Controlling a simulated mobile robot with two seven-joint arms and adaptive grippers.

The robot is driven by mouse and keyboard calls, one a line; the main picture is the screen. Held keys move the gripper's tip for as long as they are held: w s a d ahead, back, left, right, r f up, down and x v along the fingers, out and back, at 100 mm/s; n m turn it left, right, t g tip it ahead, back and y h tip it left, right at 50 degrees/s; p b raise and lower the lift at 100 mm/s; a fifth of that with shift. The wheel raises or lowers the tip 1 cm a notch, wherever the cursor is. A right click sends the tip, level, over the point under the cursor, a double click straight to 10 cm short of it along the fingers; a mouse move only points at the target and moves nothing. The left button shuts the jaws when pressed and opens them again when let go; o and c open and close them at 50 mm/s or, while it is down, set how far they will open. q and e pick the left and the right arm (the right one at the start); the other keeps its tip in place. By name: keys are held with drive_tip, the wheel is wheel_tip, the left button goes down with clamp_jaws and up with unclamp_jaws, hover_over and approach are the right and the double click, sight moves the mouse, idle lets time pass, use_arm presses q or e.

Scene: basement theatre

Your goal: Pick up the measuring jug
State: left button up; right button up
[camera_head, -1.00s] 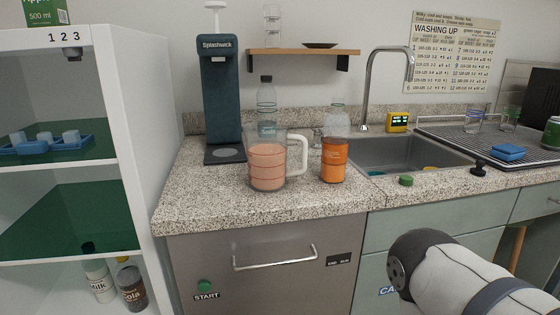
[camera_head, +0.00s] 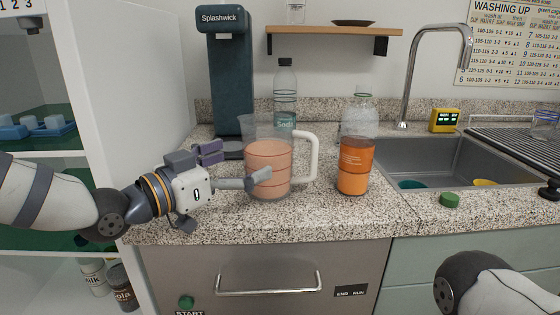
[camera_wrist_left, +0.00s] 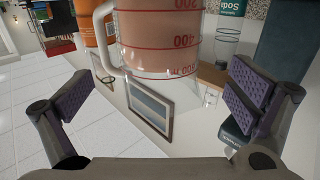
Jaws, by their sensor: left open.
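The measuring jug (camera_head: 268,160) is clear with red marks and a white handle on its right. It stands upright near the counter's front edge and holds a pinkish-orange content. My left gripper (camera_head: 236,167) is open at the jug's left side; one finger reaches in front of the jug, the other points behind and to its left. In the left wrist view the jug (camera_wrist_left: 160,35) appears upside down, beyond and between the spread fingers (camera_wrist_left: 160,108). Nothing is held. My right gripper is not in view; only part of my right arm shows at the lower right.
An orange container (camera_head: 354,166) stands right of the jug's handle. A clear bottle (camera_head: 285,95) and a dark dispenser (camera_head: 228,75) are behind. The sink (camera_head: 460,158) lies to the right. A white shelf unit (camera_head: 150,90) stands left of the counter (camera_head: 330,216).

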sight(270, 147)
use_arm(q)
drive_tip(key=x, duration=0.7)
drive_tip(key=shift+w+d+f, duration=0.1)
drive_tip(key=shift+w+d, duration=0.1)
drive_tip(key=shift+d, duration=0.05)
drive_tip(key=c, duration=1.8)
drive_tip(key=shift+r, duration=0.2)
drive_tip(key=shift+c, duration=0.7)
